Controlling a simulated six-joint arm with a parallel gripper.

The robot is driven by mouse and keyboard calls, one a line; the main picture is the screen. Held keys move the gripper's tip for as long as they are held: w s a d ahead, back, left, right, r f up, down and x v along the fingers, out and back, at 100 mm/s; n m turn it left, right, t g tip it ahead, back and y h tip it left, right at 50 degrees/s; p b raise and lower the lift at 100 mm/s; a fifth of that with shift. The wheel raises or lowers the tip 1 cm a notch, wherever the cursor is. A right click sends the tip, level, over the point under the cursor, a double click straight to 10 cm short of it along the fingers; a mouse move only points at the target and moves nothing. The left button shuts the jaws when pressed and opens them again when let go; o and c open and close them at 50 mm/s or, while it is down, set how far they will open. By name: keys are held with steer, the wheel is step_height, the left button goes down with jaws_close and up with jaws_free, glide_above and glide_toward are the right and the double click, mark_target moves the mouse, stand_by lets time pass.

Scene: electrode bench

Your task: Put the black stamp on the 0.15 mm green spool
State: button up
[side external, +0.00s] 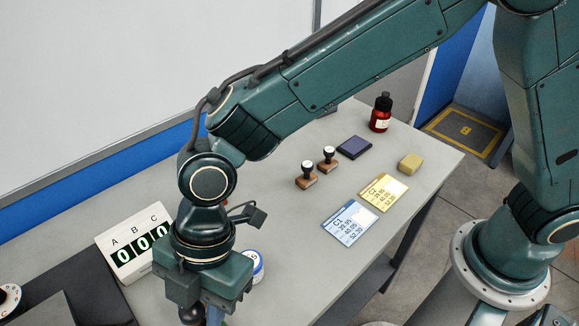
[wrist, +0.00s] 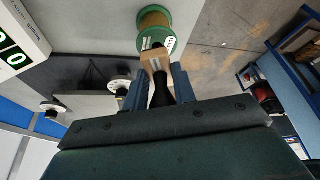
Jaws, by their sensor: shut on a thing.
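My gripper (wrist: 158,82) is shut on a stamp with a black handle (wrist: 161,88) and a wooden block (wrist: 156,58). A spool with green flanges and brass-coloured wire (wrist: 155,20) is at the top of the wrist view. The stamp's block overlaps the spool's near green flange in that view; I cannot tell whether they touch. In the side external view my gripper (side external: 203,312) is at the bottom edge, low over the left part of the bench. The green spool is hidden or out of frame there. No 0.15 mm marking is readable.
A display reading 0 0 0 (side external: 137,240) stands left of my gripper. A white and blue spool (side external: 256,268) is close to its right. Two stamps (side external: 306,175) (side external: 328,159), an ink pad (side external: 354,147), a red bottle (side external: 380,113), cards (side external: 350,221) and a yellow block (side external: 411,162) lie farther right.

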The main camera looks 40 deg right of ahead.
steer(key=shift+f, duration=1.6)
steer(key=shift+f, duration=0.15)
steer(key=o, duration=1)
steer(key=v, duration=1.2)
steer(key=shift+w+d, duration=0.1)
